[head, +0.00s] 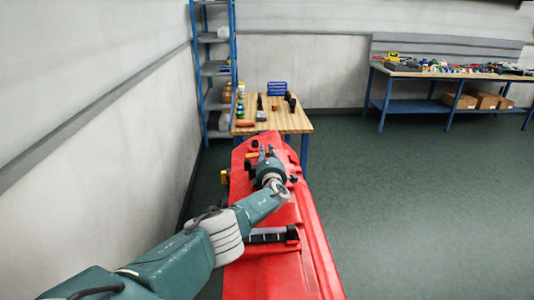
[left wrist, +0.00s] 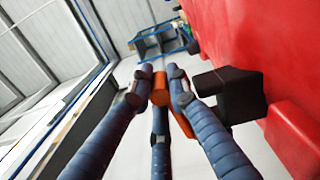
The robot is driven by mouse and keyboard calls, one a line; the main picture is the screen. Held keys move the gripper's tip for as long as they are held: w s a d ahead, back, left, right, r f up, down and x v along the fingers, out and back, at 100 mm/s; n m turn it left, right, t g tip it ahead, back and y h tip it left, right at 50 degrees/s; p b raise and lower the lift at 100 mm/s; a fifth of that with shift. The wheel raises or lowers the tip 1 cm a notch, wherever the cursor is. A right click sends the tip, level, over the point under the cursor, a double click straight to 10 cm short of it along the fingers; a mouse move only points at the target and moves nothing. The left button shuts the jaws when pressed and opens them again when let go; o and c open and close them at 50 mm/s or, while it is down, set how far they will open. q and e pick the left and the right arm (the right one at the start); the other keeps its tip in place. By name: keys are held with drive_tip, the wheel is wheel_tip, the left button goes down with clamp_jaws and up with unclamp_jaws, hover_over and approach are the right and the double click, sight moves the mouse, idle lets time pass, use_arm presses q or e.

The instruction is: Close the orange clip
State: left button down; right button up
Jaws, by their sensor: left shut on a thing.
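The orange clip (left wrist: 160,88) shows in the left wrist view between my left fingers, beside a black block (left wrist: 235,90) on the red body. My left gripper (left wrist: 159,80) is shut on the clip, with blue fingers on both sides of it. The fingers hide part of the clip. In the head view my left gripper (head: 265,153) is over the far end of the red scrubber tank (head: 283,265), and an orange piece (head: 251,155) shows just left of the fingers. My right gripper is not in view.
A wooden table (head: 288,122) with bottles, a blue bin (head: 277,89) and small items stands just beyond the tank. A blue shelf rack (head: 214,70) is behind it. A workbench (head: 450,74) stands at the back right. The green floor on the right is clear; a wall runs along the left.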

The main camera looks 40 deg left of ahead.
use_arm(q)
drive_tip(key=shift+w+d+f, duration=0.1)
drive_tip(key=shift+d+f, duration=0.15)
drive_tip(key=shift+f, duration=0.2)
drive_tip(key=shift+w+d+f, duration=0.1)
drive_tip(key=shift+d+f, duration=0.1)
drive_tip(key=shift+f, duration=0.25)
drive_tip(key=c, duration=1.6)
unclamp_jaws()
drive_tip(key=shift+c, duration=0.2)
drive_tip(key=shift+s+a+r, duration=0.1)
drive_tip(key=shift+s+a, duration=0.1)
drive_tip(key=shift+r, duration=0.15)
drive_tip(key=shift+w+a+r, duration=0.1)
drive_tip(key=shift+a+r, duration=0.05)
drive_tip(key=shift+r, duration=0.4)
drive_tip(key=r, duration=0.9)
drive_tip(key=shift+d, duration=0.25)
